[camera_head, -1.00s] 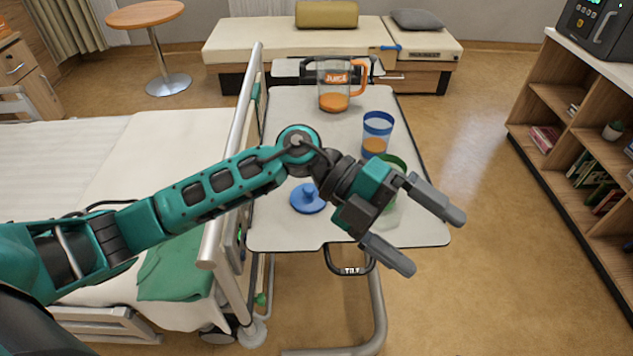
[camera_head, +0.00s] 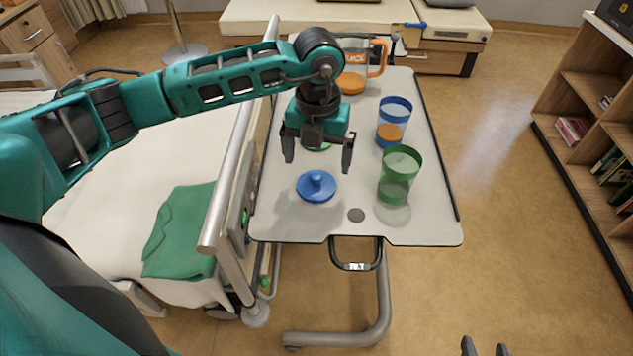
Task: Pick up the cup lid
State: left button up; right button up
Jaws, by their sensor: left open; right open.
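A round blue cup lid (camera_head: 316,190) with a raised knob lies on the overbed table (camera_head: 290,222), near its front left. My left gripper (camera_head: 318,164) points down with its fingers apart and empty, just above and behind the blue lid in the picture. A blue-rimmed clear cup (camera_head: 394,110) with orange liquid and a clear green cup (camera_head: 402,165) stand upright, uncovered, on the right side of the table. My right gripper (camera_head: 485,347) is open and empty at the bottom edge, right of the table.
A juice jug (camera_head: 376,62) with an orange handle stands at the back of the table, partly hidden by my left arm. The bed rail (camera_head: 232,150) runs along the table's left side. A dark disc (camera_head: 356,215) marks the bare front surface.

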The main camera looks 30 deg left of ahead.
aim_at(316, 176)
pick_arm(q)
notch_tip(316, 176, down, 6)
jog(key=shift+s+r, duration=0.1)
jog(key=shift+s, duration=0.05)
dwell(0.3)
jog(key=c, duration=0.8)
